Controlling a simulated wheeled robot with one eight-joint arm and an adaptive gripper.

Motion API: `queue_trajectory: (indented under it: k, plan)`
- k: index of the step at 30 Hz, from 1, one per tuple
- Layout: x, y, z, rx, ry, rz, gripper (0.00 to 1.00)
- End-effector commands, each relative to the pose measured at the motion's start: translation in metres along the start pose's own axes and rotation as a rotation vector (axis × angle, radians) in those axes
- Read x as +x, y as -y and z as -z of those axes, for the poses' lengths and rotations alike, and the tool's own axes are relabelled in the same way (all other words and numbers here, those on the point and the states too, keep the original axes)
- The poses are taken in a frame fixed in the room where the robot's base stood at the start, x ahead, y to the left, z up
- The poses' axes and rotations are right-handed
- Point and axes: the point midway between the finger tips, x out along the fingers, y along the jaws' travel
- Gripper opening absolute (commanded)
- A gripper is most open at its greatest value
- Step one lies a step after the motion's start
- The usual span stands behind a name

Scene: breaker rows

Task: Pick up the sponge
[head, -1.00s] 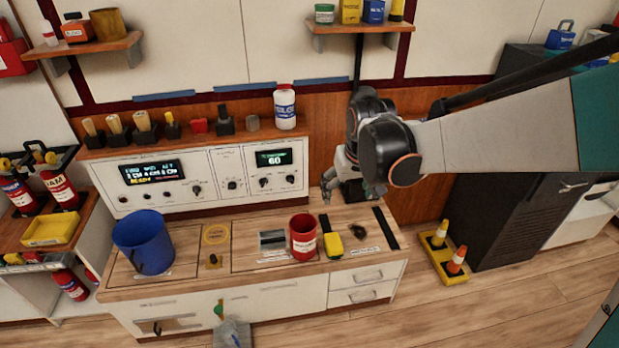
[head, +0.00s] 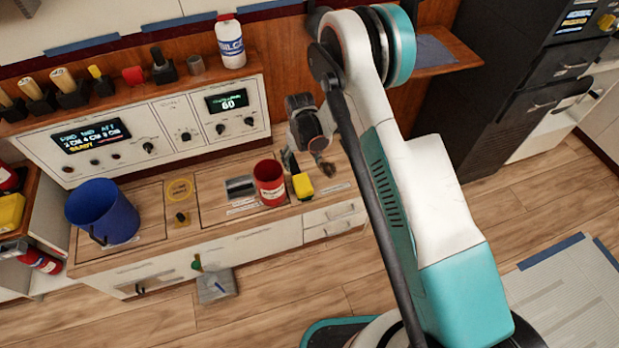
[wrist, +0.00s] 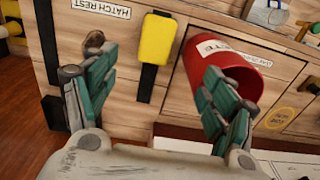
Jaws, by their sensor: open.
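The sponge looks to be the yellow block (head: 302,186) on the wooden counter, just right of a red cup (head: 269,182). In the wrist view the yellow block (wrist: 157,38) lies at the end of a black strip, ahead of my gripper and apart from it. My gripper (head: 302,162) hangs over the counter just behind the block in the head view, partly hidden by its own wrist. In the wrist view my gripper (wrist: 155,78) is open and empty, its green fingers spread. The right finger overlaps the red cup (wrist: 228,70) in the picture; contact cannot be told.
A small dark brown item (wrist: 94,42) lies by a "HATCH REST" label. A blue bucket (head: 103,212) stands at the counter's left. A control panel (head: 150,135) rises behind, topped by tools and a white bottle (head: 230,42). Floor in front is mostly clear.

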Motion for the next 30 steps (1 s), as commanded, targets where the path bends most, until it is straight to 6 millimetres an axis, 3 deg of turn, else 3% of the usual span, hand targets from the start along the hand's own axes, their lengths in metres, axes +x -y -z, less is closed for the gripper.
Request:
queue_trajectory:
  k: [3,11,21,30]
  plan:
    - [0.023,0.006,-0.004,-0.009,0.017,0.000,0.78]
    - [0.049,0.009,-0.007,-0.013,0.027,0.000,0.78]
    - [0.109,0.008,-0.008,-0.012,0.026,0.000,0.78]
    - [0.126,0.008,-0.008,-0.012,0.026,0.000,0.78]
